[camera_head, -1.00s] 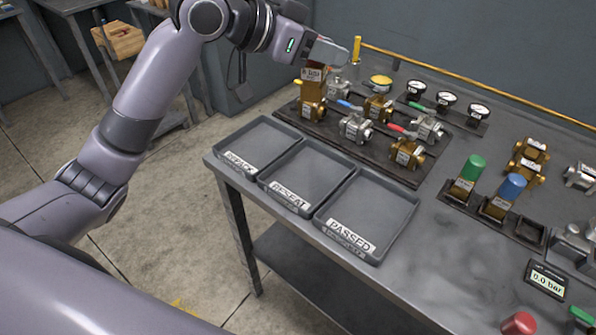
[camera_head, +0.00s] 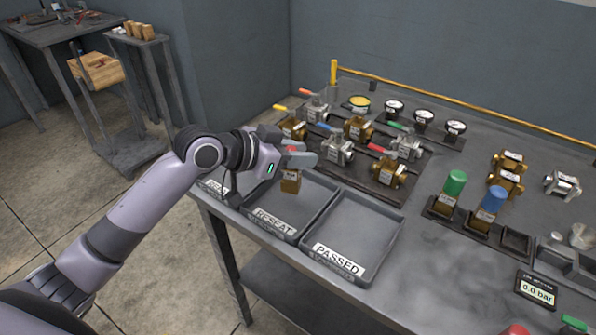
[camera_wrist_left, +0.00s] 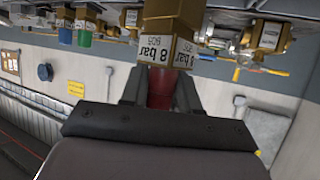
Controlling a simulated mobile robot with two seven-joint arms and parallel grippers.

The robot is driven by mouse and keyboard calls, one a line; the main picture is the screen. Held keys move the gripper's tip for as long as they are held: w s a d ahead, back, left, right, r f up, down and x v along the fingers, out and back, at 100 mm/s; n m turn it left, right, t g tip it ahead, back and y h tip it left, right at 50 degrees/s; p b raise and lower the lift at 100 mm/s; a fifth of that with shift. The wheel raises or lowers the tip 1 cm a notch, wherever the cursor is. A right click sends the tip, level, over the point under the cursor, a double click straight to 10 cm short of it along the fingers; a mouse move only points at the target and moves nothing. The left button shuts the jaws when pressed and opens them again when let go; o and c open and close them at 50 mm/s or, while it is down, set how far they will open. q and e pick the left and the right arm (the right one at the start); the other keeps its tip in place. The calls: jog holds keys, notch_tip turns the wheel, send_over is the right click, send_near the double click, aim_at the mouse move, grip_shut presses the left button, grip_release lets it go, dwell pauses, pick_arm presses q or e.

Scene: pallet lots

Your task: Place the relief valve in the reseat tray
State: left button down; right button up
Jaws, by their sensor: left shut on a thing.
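My left gripper (camera_head: 302,157) is shut on the relief valve (camera_head: 290,182), a brass body with a red top and a white label. In the left wrist view the valve (camera_wrist_left: 170,45) hangs between the fingers, its label reading 8 bar. The reseat tray (camera_head: 318,208) is the middle of three dark trays along the table's near left edge. The valve shows over the back part of this tray; I cannot tell whether it touches the floor of it. The tray looks otherwise empty. My right gripper is out of view.
The passed tray (camera_head: 365,228) on the right is empty. The left tray (camera_head: 215,187) is partly hidden by my arm. Behind stands a dark rack (camera_head: 347,178) of brass and steel valves with coloured handles. Green- and blue-capped valves (camera_head: 453,185) stand to the right.

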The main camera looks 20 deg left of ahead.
aim_at(296, 172)
pick_arm(q)
jog(key=shift+f, duration=2.1)
jog(key=shift+f, duration=0.2)
jog(key=c, duration=0.8)
grip_release()
jog(key=shift+r, duration=0.1)
jog(key=shift+s+a+r, duration=0.1)
jog(key=shift+a, duration=0.05)
jog(key=b+v, duration=0.1)
jog(key=v, duration=1)
jog(key=shift+s+a+r, duration=0.2)
jog(key=shift+f, duration=0.1)
